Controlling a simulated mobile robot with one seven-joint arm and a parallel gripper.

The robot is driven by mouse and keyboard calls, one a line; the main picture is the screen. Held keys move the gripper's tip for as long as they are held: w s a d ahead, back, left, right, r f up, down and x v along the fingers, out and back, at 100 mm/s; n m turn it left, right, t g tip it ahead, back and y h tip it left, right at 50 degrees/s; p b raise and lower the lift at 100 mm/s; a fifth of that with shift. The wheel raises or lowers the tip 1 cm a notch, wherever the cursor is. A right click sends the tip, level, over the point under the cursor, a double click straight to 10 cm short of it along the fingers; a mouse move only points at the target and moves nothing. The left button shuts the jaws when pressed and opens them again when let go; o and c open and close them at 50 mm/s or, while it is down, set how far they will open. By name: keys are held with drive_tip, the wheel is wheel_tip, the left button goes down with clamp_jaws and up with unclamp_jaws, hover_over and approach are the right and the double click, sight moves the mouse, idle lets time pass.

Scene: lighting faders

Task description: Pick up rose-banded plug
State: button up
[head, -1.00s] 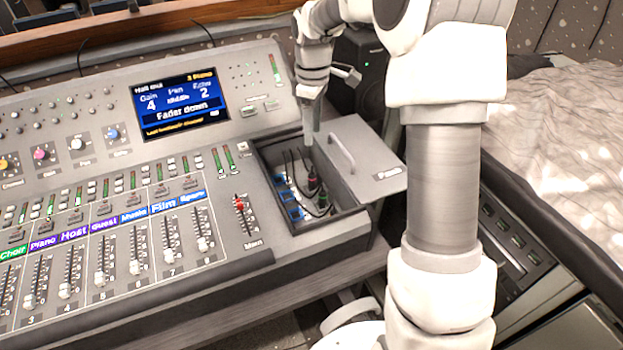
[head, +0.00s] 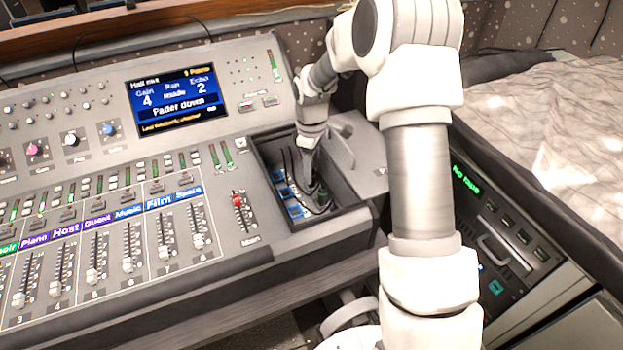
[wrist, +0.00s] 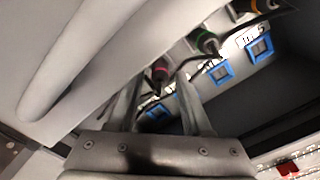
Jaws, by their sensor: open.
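The rose-banded plug (wrist: 160,72) shows in the wrist view as a dark plug with a pink band, between the fingertips of my gripper (wrist: 160,80). The fingers are open on either side of it; contact cannot be told. In the head view my gripper (head: 310,180) reaches down into the open compartment (head: 345,222) at the right end of the console and hides the rose band. A green-banded plug (wrist: 207,42) is just beside it, also visible in the head view (head: 322,196). Dark cables run from the plugs.
Blue-framed sockets (wrist: 222,73) line the compartment. The open lid with its bar handle (head: 341,148) stands close on the right of my gripper. The red-capped main fader (head: 237,200) is left of the compartment. A rack unit with a green display (head: 466,180) is at the right.

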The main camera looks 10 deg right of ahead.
wheel_tip(320, 180, down, 2)
clamp_jaws()
idle(0.3)
drive_tip(key=shift+r, duration=0.1)
wheel_tip(320, 180, up, 21)
drive_tip(key=p, duration=0.6)
idle(0.3)
